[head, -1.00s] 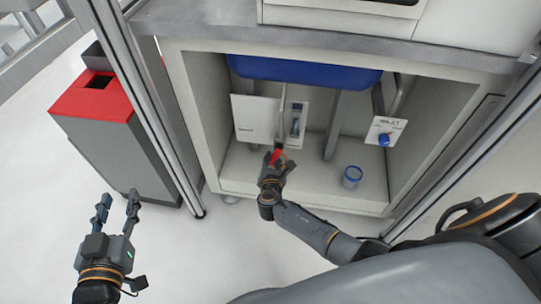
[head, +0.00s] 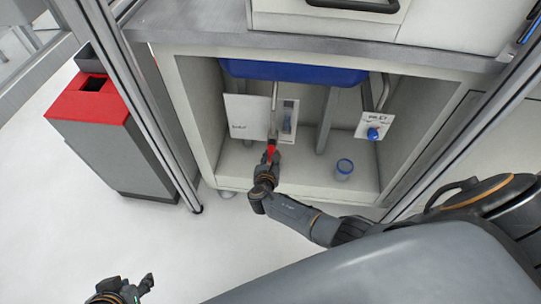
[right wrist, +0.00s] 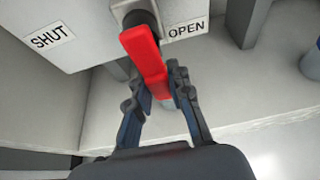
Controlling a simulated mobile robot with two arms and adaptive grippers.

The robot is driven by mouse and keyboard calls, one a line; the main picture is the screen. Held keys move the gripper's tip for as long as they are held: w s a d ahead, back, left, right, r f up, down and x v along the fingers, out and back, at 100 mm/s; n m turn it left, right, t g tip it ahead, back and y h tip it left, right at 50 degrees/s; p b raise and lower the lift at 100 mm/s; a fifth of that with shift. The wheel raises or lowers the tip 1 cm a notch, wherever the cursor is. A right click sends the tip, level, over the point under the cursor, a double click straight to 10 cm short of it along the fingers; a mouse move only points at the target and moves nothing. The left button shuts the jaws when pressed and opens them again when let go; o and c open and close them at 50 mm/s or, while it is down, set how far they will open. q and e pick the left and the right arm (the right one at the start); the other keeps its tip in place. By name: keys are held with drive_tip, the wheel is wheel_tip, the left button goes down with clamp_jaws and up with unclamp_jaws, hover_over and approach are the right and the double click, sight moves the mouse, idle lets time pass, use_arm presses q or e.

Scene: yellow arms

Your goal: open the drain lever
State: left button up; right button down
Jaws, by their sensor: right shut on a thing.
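The red drain lever (right wrist: 142,48) hangs at the front of a valve in the right wrist view, below and between a SHUT label (right wrist: 52,39) and an OPEN label (right wrist: 186,29). Its free end slants down to the right there. My right gripper (right wrist: 168,88) is shut on the lever's free end, one finger on each side. In the head view the lever (head: 270,149) shows as a small red piece at the tip of my right gripper (head: 269,158). My left gripper (head: 147,283) is low at the left, partly cut off, away from the lever; its opening is unclear.
The lever sits inside an open cabinet (head: 205,120) under a blue basin (head: 295,73). A blue-rimmed cup (head: 344,169) stands on the cabinet floor. A panel with a blue knob (head: 373,133) is at the right. A red-topped bin (head: 90,99) stands at the left.

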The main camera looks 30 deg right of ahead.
drive_tip(key=shift+s+f, duration=0.1)
drive_tip(key=c, duration=1.2)
unclamp_jaws()
drive_tip(key=v, duration=1.2)
